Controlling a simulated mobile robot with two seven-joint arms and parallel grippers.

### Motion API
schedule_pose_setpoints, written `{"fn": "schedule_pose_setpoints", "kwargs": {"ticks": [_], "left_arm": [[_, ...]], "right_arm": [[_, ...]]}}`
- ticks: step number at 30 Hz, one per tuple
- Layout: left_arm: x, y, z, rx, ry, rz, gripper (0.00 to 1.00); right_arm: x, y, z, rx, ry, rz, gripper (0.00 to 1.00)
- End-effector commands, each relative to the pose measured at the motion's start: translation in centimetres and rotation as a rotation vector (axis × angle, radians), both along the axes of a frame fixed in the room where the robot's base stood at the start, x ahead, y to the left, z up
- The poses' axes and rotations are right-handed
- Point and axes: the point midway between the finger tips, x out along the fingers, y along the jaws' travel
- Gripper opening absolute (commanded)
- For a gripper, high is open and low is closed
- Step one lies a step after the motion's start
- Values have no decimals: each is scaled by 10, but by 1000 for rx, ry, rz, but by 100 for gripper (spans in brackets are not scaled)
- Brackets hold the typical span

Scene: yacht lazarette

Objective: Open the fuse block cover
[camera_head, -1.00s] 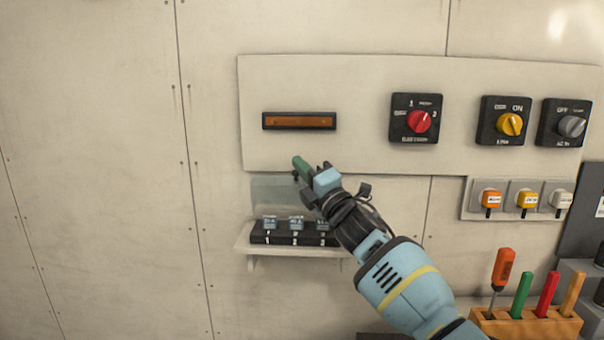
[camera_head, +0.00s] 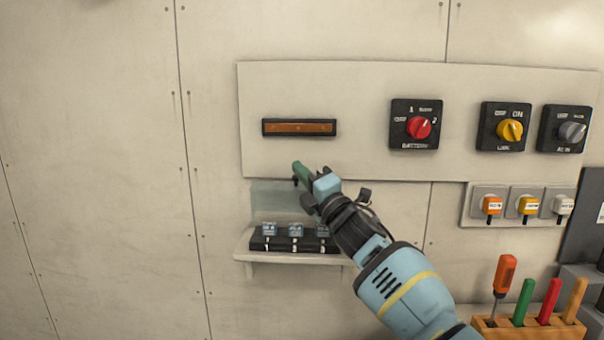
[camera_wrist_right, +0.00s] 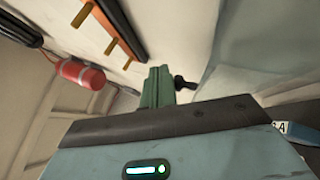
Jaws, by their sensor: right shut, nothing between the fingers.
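The fuse block (camera_head: 272,243) is a black block with several blue-grey labelled fuses, on a small white shelf under the wall panel. Its clear, greenish cover (camera_head: 272,198) stands raised, upright behind the fuses, and the fuses are uncovered. My right gripper (camera_head: 301,172) has green fingers, shut and empty, at the cover's upper right edge; whether they touch it I cannot tell. In the right wrist view the shut fingers (camera_wrist_right: 158,86) show beside a small dark knob (camera_wrist_right: 185,82). A fuse label (camera_wrist_right: 281,128) shows at the right edge. My left gripper is out of view.
The panel above holds an orange bar (camera_head: 299,127), a red switch (camera_head: 418,127), a yellow switch (camera_head: 510,128) and a grey switch (camera_head: 571,131). Labelled plugs (camera_head: 528,205) and a wooden tool rack (camera_head: 528,328) are at right. The wall at left is clear.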

Motion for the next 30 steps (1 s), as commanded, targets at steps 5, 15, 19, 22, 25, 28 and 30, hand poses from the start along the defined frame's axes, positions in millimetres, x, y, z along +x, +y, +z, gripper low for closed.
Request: {"fn": "schedule_pose_setpoints", "kwargs": {"ticks": [5,15,19,22,25,28,30], "left_arm": [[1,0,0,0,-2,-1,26],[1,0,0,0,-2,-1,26],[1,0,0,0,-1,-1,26],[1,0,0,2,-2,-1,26],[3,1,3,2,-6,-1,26],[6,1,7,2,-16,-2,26],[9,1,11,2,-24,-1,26]], "right_arm": [[0,0,0,0,0,0,0],[0,0,0,0,0,0,0],[0,0,0,0,0,0,0],[-1,-2,0,0,-1,-1,0],[-4,-5,-2,-1,-1,-2,0],[-11,-11,-4,-1,-3,-1,0],[-17,-15,-7,-1,-3,-1,0]]}}
